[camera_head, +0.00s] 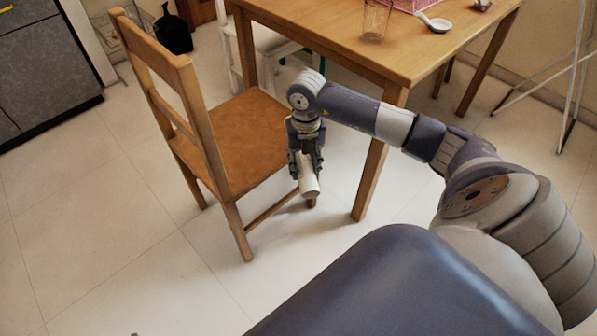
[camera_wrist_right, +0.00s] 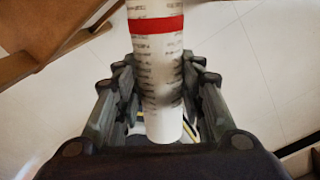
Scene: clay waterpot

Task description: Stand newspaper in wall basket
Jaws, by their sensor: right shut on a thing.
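The rolled newspaper (camera_head: 309,187) is a pale tube held low beside the wooden chair's front edge. In the right wrist view the newspaper (camera_wrist_right: 158,62) is white with printed lines and a red band. My right gripper (camera_head: 306,168) is shut on it, with fingers on both sides of the roll in the wrist view (camera_wrist_right: 162,85). The roll points down and tilts slightly in the head view. A thin wire frame (camera_head: 112,38) shows beside the cabinet at the upper left; I cannot tell whether it is the wall basket. My left gripper is out of view.
The wooden chair (camera_head: 240,140) stands left of my right gripper. The table (camera_head: 330,35) behind bears a glass (camera_head: 375,20) and a white spoon (camera_head: 433,22). A drying rack (camera_head: 570,80) is at the right. Floor at the left is clear.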

